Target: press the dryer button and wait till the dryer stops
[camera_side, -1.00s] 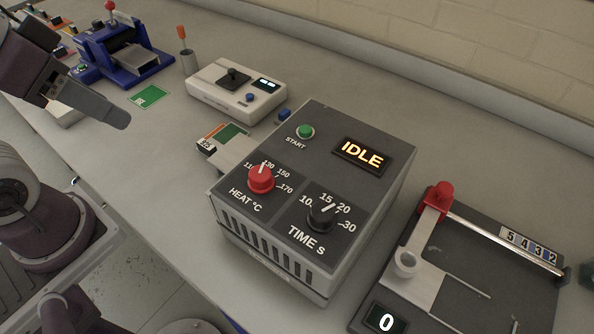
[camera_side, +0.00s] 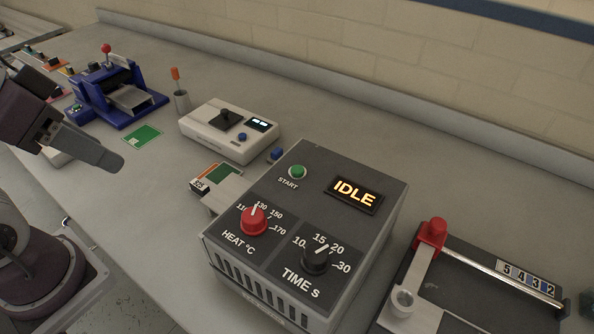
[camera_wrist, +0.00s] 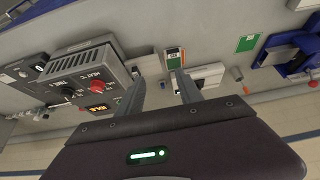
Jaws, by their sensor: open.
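The dryer (camera_side: 225,262) is a grey box with a dark sloped top. Its green START button (camera_side: 297,172) stands at the far left of the panel, and its display (camera_side: 354,193) reads IDLE in orange. The red heat knob (camera_side: 254,220) points near 130 and the black time knob (camera_side: 316,262) points between 15 and 20. My gripper (camera_side: 117,163) is at the left in the side view, well away from the button. In the wrist view my gripper (camera_wrist: 159,85) shows two fingers apart with nothing between them; the dryer (camera_wrist: 75,75) is left of them.
A white device (camera_side: 215,139) with a small screen stands behind the dryer. A blue press (camera_side: 115,95) and a cup (camera_side: 182,102) stand farther left. A green card (camera_side: 142,136) lies flat. A dark board (camera_side: 470,300) with a red-topped slider is at the right.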

